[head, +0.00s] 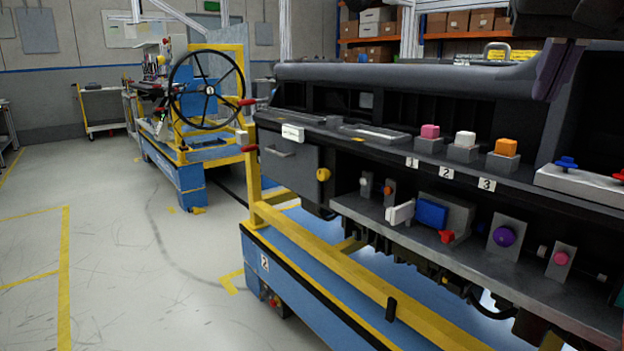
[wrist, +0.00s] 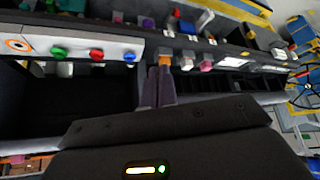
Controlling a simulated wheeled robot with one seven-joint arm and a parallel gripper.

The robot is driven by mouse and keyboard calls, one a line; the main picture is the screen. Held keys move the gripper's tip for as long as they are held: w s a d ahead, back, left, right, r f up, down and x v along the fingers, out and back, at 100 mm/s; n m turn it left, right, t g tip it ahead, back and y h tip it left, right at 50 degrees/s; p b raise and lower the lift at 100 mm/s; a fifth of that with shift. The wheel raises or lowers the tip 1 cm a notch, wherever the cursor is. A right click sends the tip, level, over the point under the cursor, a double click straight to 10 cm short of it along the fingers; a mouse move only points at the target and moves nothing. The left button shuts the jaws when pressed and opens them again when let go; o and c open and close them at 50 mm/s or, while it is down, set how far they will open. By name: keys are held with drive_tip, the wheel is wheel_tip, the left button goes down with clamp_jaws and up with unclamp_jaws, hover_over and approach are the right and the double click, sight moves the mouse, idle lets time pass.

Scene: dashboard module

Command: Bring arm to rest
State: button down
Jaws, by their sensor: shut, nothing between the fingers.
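My gripper (head: 553,72) shows at the top right of the head view, in front of the upper part of the dashboard module (head: 400,73). Its dark fingers point down and look closed together, with nothing between them. In the wrist view the fingers (wrist: 160,86) stand side by side near the orange button block (wrist: 165,60). I cannot tell whether they touch the dashboard. Part of my arm fills the top right corner of the head view.
The dashboard carries pink (head: 430,131), white (head: 465,139) and orange (head: 506,147) button blocks, with knobs and switches below. It rests on a blue and yellow cart (head: 330,290). A steering wheel (head: 207,89) stands behind left. The floor (head: 130,270) at left is clear.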

drive_tip(key=s+a+f+n, duration=0.1)
drive_tip(key=s+a+f, duration=0.1)
drive_tip(key=f, duration=1.1)
drive_tip(key=s+a+f+n+y, duration=0.1)
drive_tip(key=a+f, duration=0.3)
drive_tip(key=f, duration=1)
drive_tip(key=s+a+f+n+y, duration=0.1)
drive_tip(key=s+a+f+n, duration=0.1)
drive_tip(key=f, duration=1.1)
drive_tip(key=shift+s+a+f+g, duration=0.2)
drive_tip(key=shift+s+a+g, duration=0.2)
drive_tip(key=shift+s+a, duration=0.25)
drive_tip(key=shift+w+a, duration=0.1)
